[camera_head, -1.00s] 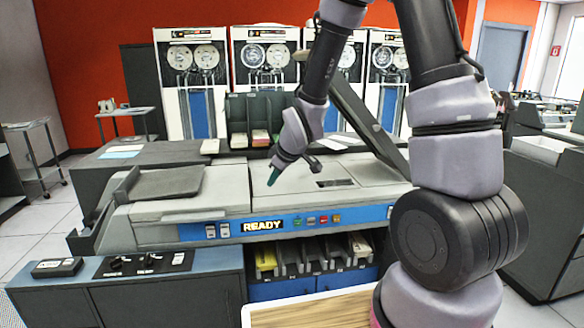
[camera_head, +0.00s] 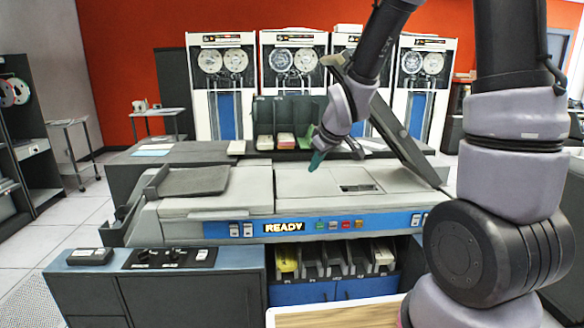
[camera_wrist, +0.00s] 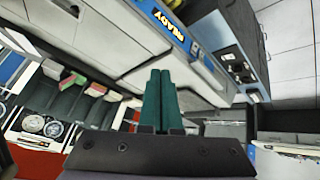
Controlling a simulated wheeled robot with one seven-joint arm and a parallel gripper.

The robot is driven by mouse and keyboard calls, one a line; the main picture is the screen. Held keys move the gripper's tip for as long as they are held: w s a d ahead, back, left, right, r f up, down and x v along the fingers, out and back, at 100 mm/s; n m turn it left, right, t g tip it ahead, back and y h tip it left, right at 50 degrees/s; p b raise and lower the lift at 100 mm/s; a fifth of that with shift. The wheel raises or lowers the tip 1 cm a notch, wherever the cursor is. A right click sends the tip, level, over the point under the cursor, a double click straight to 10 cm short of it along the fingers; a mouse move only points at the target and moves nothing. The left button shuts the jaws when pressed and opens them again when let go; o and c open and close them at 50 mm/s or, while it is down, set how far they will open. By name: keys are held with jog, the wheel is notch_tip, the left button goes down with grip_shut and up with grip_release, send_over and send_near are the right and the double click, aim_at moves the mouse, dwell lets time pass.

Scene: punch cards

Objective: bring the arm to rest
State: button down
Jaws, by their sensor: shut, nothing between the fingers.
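My gripper (camera_head: 316,161) hangs over the middle of the grey card machine (camera_head: 225,203), its green fingers pointing down and to the left, with a gap to the machine's top. In the wrist view the two green fingers of my gripper (camera_wrist: 160,100) lie side by side, closed, with nothing between them. My arm comes down from the top right in the head view. The machine's blue front panel shows a lit READY sign (camera_head: 284,227).
A raised lid (camera_head: 385,120) slants up right of my gripper. A rack with card stacks (camera_head: 285,139) stands behind it. Tape cabinets (camera_head: 218,85) line the back. Card bins (camera_head: 332,262) sit below the panel. A wooden top (camera_head: 340,316) is at the front. Floor is clear at left.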

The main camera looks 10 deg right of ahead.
jog(key=s+d+r+m, duration=0.5)
jog(key=s+r+m, duration=0.1)
jog(key=s+r, duration=0.3)
jog(key=s+d+r+m, duration=0.5)
jog(key=s+r+m, duration=0.1)
jog(key=s+r, duration=0.4)
jog(key=shift+s, duration=0.55)
jog(key=shift+d+r, duration=0.1)
dwell(0.5)
